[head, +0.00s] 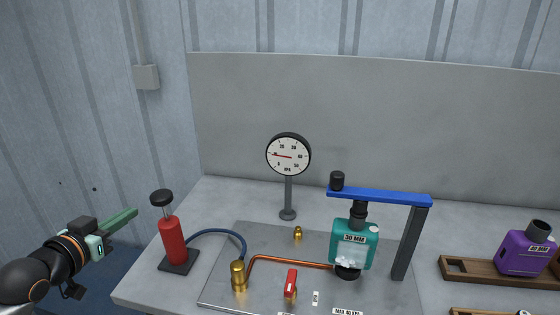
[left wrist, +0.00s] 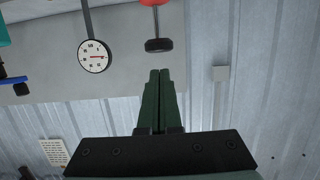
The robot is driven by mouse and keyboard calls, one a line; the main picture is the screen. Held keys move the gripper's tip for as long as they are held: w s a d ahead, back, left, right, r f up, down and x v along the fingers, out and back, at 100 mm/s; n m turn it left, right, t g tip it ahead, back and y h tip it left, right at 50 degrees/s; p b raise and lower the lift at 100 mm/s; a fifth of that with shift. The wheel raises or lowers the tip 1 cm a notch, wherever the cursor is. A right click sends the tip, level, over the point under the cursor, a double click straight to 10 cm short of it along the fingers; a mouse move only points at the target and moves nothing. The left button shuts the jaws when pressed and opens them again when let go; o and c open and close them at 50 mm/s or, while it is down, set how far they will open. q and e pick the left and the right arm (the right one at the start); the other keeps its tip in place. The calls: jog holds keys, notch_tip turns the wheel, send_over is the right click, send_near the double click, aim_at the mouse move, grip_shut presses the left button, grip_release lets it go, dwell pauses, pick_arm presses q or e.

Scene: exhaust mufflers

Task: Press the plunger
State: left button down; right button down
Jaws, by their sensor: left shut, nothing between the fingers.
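The plunger is a black knob (head: 161,197) on a thin metal rod. It stands up out of a red pump cylinder (head: 171,241) at the left end of the table. Its knob also shows upside down in the left wrist view (left wrist: 158,45), with the red cylinder (left wrist: 153,3) cut by the top edge. My left gripper (head: 134,213) has green fingers, shut and empty. In the head view it is just left of the knob at nearly the same height, apart from it. My right gripper is in neither view.
A blue hose (head: 222,232) runs from the pump to a brass fitting (head: 238,276) on a metal plate (head: 222,292). A dial gauge (head: 288,154) stands behind. A teal muffler (head: 352,249) sits under a blue clamp bar (head: 385,196). A purple muffler (head: 526,254) lies in a wooden rack (head: 458,270).

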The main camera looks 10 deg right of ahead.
pick_arm(q)
notch_tip(320, 180, up, 6)
jog(key=shift+f+b, duration=0.25)
jog(key=shift+b, duration=0.25)
jog(key=p, duration=0.2)
send_over(155, 201)
notch_tip(155, 201, down, 2)
jog(key=shift+a+f, duration=0.1)
jog(key=shift+f, duration=0.05)
notch_tip(155, 201, down, 3)
jog(key=shift+w+r, duration=0.1)
jog(key=shift+r, duration=0.1)
jog(key=shift+f, duration=0.75)
jog(key=shift+f, duration=0.1)
